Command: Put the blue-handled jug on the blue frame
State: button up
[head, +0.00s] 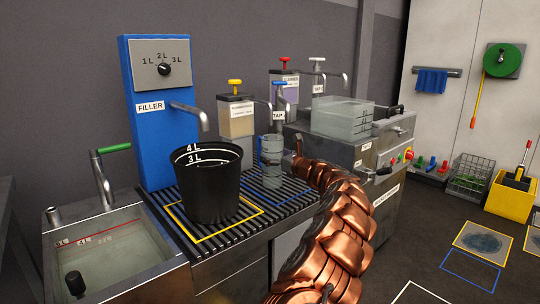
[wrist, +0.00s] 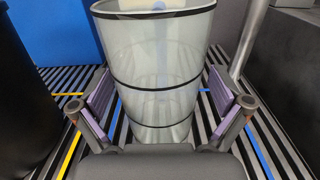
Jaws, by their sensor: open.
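A clear jug with dark rings (head: 271,170) stands upright on the slatted grate beneath a tap. In the wrist view the jug (wrist: 155,75) fills the middle, between the fingers of my gripper (wrist: 160,97). The gripper is open, with a finger on each side of the jug; a grip on it does not show. A faint blue patch shows through the jug; its handle is not clear. Blue frame lines (wrist: 258,150) lie on the grate around the jug's base, partly hidden. Another blue frame (head: 470,270) is empty on the floor at the right.
A black bucket (head: 208,185) stands on a yellow frame left of the jug. A blue filler (head: 150,120) is behind it, and a sink (head: 110,255) is at the left. A clear tub (head: 342,117) sits on the metal unit at the right. Tap spouts hang close above.

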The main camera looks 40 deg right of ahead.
jog(key=s+p, duration=0.2)
jog(key=s, duration=0.8)
jog(key=shift+a+p, duration=0.2)
jog(key=shift+p, duration=0.15)
